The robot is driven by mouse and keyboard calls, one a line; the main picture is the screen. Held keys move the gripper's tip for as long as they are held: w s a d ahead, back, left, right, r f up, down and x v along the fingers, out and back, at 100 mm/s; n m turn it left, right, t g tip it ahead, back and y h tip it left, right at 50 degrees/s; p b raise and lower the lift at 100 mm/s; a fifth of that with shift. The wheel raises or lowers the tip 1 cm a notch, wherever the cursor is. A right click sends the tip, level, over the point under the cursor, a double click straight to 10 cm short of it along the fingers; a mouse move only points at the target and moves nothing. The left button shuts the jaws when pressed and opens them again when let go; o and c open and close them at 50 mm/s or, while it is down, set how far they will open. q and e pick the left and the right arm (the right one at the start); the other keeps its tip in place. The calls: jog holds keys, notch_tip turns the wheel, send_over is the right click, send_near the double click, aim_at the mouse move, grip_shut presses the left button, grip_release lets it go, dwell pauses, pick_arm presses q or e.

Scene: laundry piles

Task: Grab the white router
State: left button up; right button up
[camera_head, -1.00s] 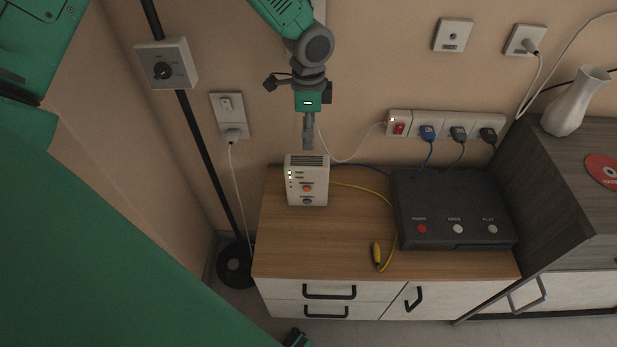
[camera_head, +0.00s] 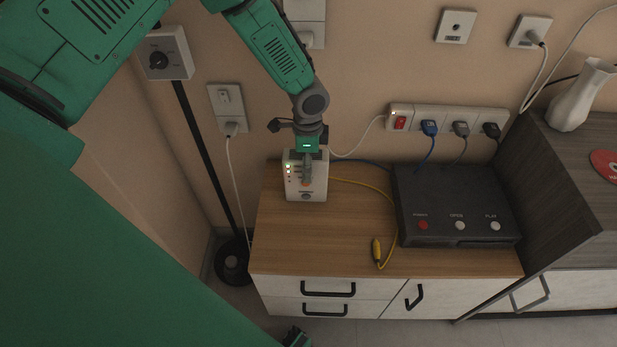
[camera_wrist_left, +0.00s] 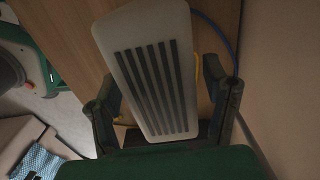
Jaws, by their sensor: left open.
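The white router (camera_head: 313,190) stands upright on the left part of the wooden cabinet top. It has lights and buttons on its front, and its slotted top shows in the left wrist view (camera_wrist_left: 155,75). My left gripper (camera_head: 307,176) is at the router, covering part of its upper front in the head view. In the left wrist view, the open fingers of the gripper (camera_wrist_left: 165,112) are on either side of the router, with the router between them. I cannot tell whether a finger touches it. My right gripper is not clearly in view.
A black box with buttons (camera_head: 455,205) sits right of the router on the cabinet top (camera_head: 330,250). A yellow cable (camera_head: 377,250) runs between them. A power strip (camera_head: 445,120) is on the wall behind. A black pole stands at the left.

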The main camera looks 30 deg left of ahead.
pick_arm(q)
jog(key=shift+a+f, duration=0.15)
jog(key=shift+f, duration=0.1)
pick_arm(e)
jog(key=shift+a, duration=0.1)
dwell(0.5)
jog(key=shift+a, duration=0.1)
